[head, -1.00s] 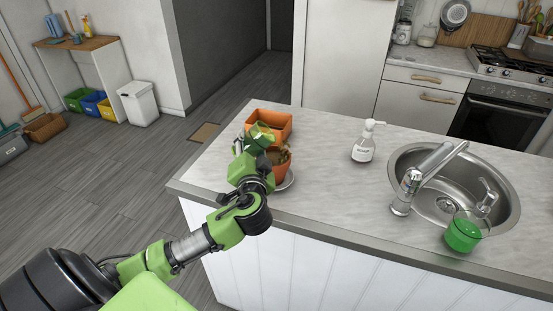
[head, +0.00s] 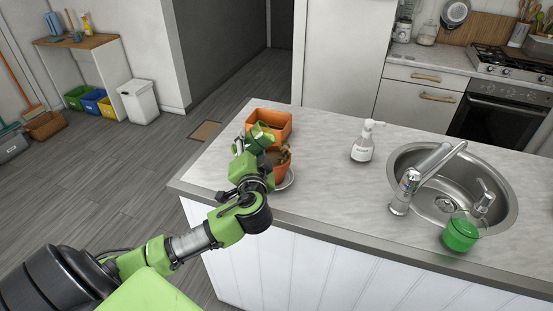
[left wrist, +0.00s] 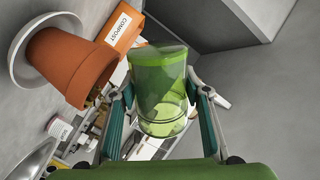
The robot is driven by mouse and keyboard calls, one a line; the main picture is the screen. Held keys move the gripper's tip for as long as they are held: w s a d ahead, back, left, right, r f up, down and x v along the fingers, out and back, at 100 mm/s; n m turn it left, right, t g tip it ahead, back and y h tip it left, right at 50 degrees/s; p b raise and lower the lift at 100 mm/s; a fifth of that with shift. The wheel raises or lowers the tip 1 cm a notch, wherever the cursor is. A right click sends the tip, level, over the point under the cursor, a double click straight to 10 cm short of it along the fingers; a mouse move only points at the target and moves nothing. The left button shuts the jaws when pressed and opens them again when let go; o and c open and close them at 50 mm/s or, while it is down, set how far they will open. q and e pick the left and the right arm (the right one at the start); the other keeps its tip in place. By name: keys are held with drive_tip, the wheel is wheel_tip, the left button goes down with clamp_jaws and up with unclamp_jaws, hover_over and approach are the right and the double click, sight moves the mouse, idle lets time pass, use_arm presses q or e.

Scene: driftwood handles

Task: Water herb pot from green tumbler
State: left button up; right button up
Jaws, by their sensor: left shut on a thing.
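My left gripper (left wrist: 163,112) is shut on a green see-through tumbler (left wrist: 160,85). In the head view the tumbler (head: 261,137) is held tilted beside and just above the rim of the terracotta herb pot (head: 275,169). The pot holds a brownish plant (head: 281,156) and stands on a pale saucer (head: 286,181) near the counter's left end. In the left wrist view the pot (left wrist: 68,64) is left of the tumbler, apart from it in the picture. I cannot make out any falling water. My arm hides part of the pot. My right gripper is not in view.
An orange compost box (head: 271,119) stands right behind the pot. A white soap bottle (head: 363,144) is right of it. Farther right are the sink (head: 400,160), its tap (head: 408,184) and another green container (head: 460,234). The counter between pot and sink is mostly clear.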

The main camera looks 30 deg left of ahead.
use_arm(q)
drive_tip(key=shift+r+m+p, duration=1)
drive_tip(key=shift+m+p, duration=0.3)
drive_tip(key=shift+p, duration=1.1)
idle(2.8)
